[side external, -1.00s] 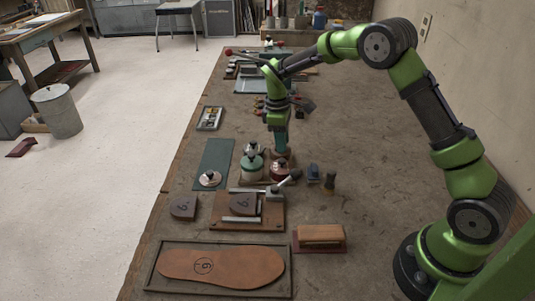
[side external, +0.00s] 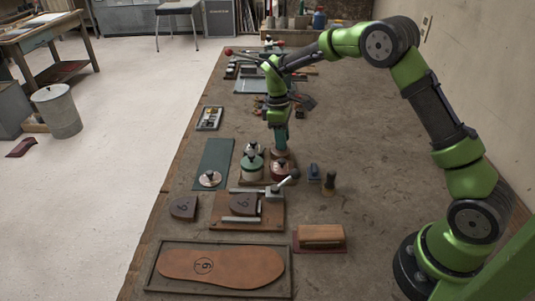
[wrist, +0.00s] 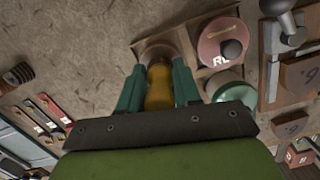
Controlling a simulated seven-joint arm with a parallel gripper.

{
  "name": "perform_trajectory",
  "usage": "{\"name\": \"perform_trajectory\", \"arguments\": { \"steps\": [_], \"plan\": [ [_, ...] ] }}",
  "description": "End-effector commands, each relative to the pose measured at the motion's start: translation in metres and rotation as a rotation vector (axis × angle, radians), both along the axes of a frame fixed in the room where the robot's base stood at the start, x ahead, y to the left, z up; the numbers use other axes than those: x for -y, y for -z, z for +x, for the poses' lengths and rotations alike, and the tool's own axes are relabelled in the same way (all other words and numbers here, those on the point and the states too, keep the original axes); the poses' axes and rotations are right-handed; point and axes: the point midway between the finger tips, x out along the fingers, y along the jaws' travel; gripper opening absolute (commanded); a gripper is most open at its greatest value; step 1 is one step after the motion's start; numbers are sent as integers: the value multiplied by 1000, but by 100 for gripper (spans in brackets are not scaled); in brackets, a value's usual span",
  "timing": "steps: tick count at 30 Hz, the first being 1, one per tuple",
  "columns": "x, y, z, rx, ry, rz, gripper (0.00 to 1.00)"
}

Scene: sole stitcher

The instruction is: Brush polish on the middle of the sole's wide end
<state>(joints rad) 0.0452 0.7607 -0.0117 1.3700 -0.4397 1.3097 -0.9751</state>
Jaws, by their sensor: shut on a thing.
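A tan-brown sole (side external: 228,265) lies flat in a dark shallow tray (side external: 152,278) at the front of the bench. A circled mark shows near its left end, and its right end looks wider. My gripper (side external: 280,147) points down well behind the sole, at a small pot beside the lidded jars. In the wrist view, my teal fingers (wrist: 159,92) are shut on an amber brush handle (wrist: 159,88). The brush stands in a round brownish pot (wrist: 151,48). Its bristles are hidden.
A red-lidded jar (side external: 281,170) and a green-lidded jar (side external: 252,165) stand close to my gripper.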

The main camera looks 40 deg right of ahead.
Motion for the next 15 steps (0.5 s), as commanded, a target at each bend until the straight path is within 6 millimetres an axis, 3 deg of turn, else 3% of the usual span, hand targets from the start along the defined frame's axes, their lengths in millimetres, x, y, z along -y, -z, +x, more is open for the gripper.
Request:
{"name": "perform_trajectory", "arguments": {
  "steps": [15],
  "plan": [
    [0, -44, 1, 5, 1, 0, 2]
  ]
}}
